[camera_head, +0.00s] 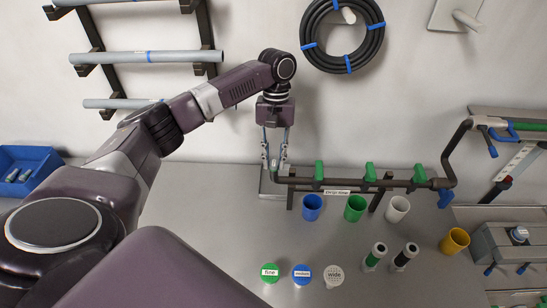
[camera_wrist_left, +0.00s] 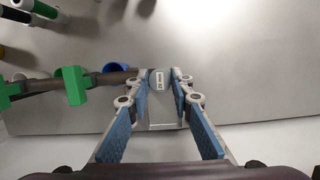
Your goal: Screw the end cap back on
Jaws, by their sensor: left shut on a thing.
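My left gripper (camera_head: 275,165) points down at the left end of the dark manifold pipe (camera_head: 345,184). It is shut on a small grey end cap with a pale label (camera_wrist_left: 158,82), which sits between the fingertips (camera_wrist_left: 160,86) in the left wrist view. In that view the pipe (camera_wrist_left: 116,78) comes in from the left and runs up to the left finger. The finger hides the place where pipe and cap would meet, so I cannot tell whether they touch. In the head view the cap is mostly hidden by the fingers. My right gripper is not in view.
Green valve handles (camera_head: 370,172) stand on the manifold. Blue (camera_head: 312,207), green (camera_head: 355,208) and white cups (camera_head: 397,208) stand below it, a yellow cup (camera_head: 455,241) further right. The counter's left part is clear.

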